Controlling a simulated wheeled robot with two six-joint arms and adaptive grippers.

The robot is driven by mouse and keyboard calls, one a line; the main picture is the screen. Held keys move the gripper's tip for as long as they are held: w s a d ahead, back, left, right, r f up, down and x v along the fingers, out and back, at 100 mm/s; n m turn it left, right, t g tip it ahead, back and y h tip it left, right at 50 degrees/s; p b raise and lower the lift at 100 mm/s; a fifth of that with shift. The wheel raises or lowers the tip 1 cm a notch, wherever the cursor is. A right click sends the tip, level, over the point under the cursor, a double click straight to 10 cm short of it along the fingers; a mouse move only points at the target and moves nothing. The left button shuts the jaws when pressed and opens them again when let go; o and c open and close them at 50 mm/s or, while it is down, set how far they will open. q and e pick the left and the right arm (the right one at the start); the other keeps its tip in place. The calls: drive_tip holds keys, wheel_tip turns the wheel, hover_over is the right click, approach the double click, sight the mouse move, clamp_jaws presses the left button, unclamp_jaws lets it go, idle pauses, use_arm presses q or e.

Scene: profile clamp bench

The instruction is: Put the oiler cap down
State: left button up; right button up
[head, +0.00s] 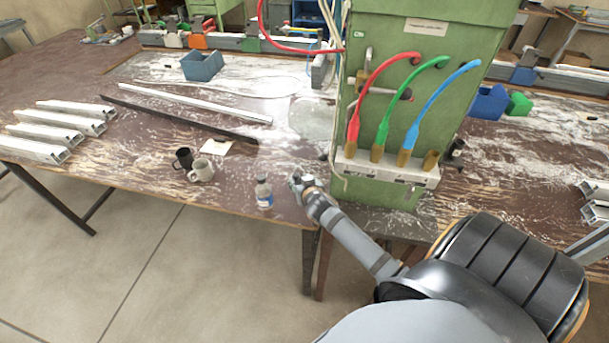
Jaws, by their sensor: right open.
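My right gripper (295,181) is open at the front edge of the bench (225,197), just right of a small clear bottle (264,194) with a blue and white label. The bottle stands upright, and a small gap shows between it and the gripper. I cannot make out a separate oiler cap; anything small at the fingertips is too small to tell. My left gripper is not in view.
A dark mug (183,158) and a pale mug (201,171) stand left of the bottle. A green machine column (400,100) with red, green and blue hoses rises right of the gripper. Long profiles (195,103) lie farther back, and a blue bin (202,65) stands behind them.

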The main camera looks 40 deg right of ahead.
drive_tip(key=v, duration=0.6)
drive_tip(key=shift+s+r, duration=0.15)
drive_tip(key=s+a+f+n+g+y, duration=0.15)
drive_tip(key=s+a+g, duration=0.3)
drive_tip(key=s, duration=0.45)
drive_tip(key=s+a+n+g+y, duration=0.25)
drive_tip(key=s+a, duration=0.25)
drive_tip(key=s, duration=0.4)
wheel_tip(320, 180, down, 27)
drive_tip(key=s+d+g, duration=0.2)
drive_tip(key=d, duration=0.1)
drive_tip(key=s+f+g, duration=0.1)
drive_tip(key=s+f, duration=1.5)
drive_tip(key=s, duration=0.2)
drive_tip(key=shift+s+d+h, duration=0.35)
drive_tip(key=shift+s+h, duration=0.05)
